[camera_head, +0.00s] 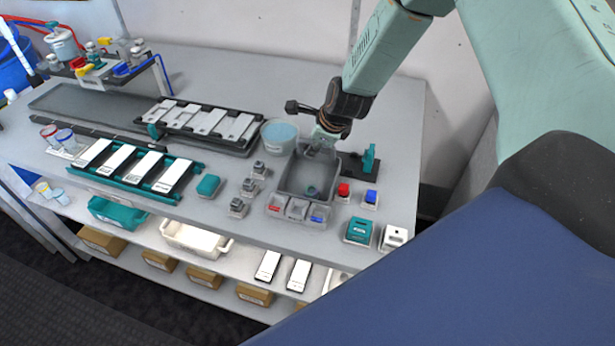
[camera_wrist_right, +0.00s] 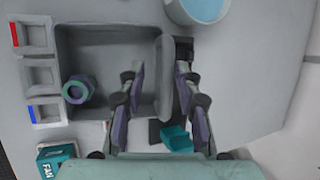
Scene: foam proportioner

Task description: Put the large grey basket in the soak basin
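A large grey open-topped rectangular container (camera_head: 292,185) stands on the bench, with a small dark teal ring-shaped part (camera_wrist_right: 78,90) inside. I take it for the large grey basket; it also shows in the right wrist view (camera_wrist_right: 100,40). A round tub with blue liquid (camera_head: 279,137) stands just behind it to the left; I cannot tell if this is the soak basin. My right gripper (camera_wrist_right: 163,92) points down at the container's far side. Its fingers are apart on either side of a grey upright panel (camera_wrist_right: 165,70), with gaps visible. My left gripper is out of view.
Small grey bins (camera_head: 297,208) stand against the container's front. Red (camera_head: 343,190) and blue (camera_head: 370,198) items stand to the right, and a teal stand (camera_head: 369,160) behind them. Small grey parts (camera_head: 249,187) stand to the left. A black rack (camera_head: 200,120) lies further left.

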